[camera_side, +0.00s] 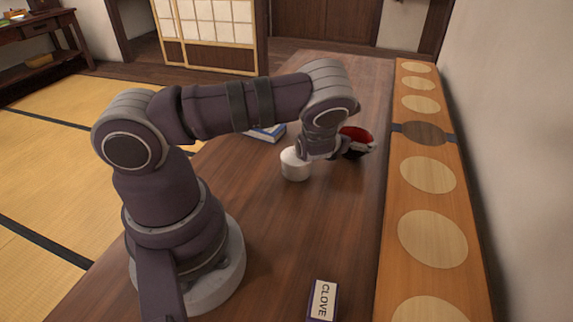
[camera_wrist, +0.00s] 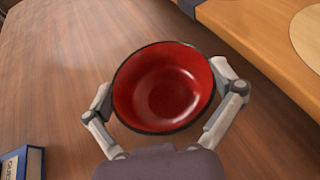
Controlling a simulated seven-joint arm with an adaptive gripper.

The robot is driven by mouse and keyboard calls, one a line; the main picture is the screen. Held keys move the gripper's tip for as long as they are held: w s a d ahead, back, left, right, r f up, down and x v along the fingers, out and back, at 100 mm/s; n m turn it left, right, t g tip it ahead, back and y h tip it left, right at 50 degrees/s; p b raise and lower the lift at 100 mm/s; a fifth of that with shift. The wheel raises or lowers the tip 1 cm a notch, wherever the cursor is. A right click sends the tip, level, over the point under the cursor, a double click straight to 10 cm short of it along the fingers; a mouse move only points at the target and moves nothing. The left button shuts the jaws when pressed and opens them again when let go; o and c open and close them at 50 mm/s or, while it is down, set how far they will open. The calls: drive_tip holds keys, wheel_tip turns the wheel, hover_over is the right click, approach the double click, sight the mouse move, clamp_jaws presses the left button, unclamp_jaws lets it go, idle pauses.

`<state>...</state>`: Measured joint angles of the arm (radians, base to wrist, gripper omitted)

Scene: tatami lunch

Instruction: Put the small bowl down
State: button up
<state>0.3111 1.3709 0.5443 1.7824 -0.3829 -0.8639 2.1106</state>
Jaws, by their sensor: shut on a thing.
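The small bowl (camera_wrist: 165,88) is red inside with a dark rim. In the wrist view it sits between the two fingers of my gripper (camera_wrist: 168,98), which press on its left and right sides. In the side view the bowl (camera_side: 357,135) shows at the far side of my gripper (camera_side: 352,148), partly hidden by it, tilted with its red inside showing. My gripper is shut on the bowl, low over the wooden table (camera_side: 270,225). I cannot tell whether the bowl touches the table.
A white cylindrical container (camera_side: 295,165) stands close to the left of my gripper. A blue book or box (camera_side: 267,133) lies behind it; a box labelled CLOVE (camera_side: 322,300) lies at the front. A raised wooden ledge with pale round discs (camera_side: 432,238) runs along the right. The table's middle front is clear.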

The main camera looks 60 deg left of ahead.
drive_tip(key=shift+f, duration=0.15)
drive_tip(key=o, duration=0.8)
drive_tip(key=shift+o, duration=0.2)
drive_tip(key=shift+s, duration=0.1)
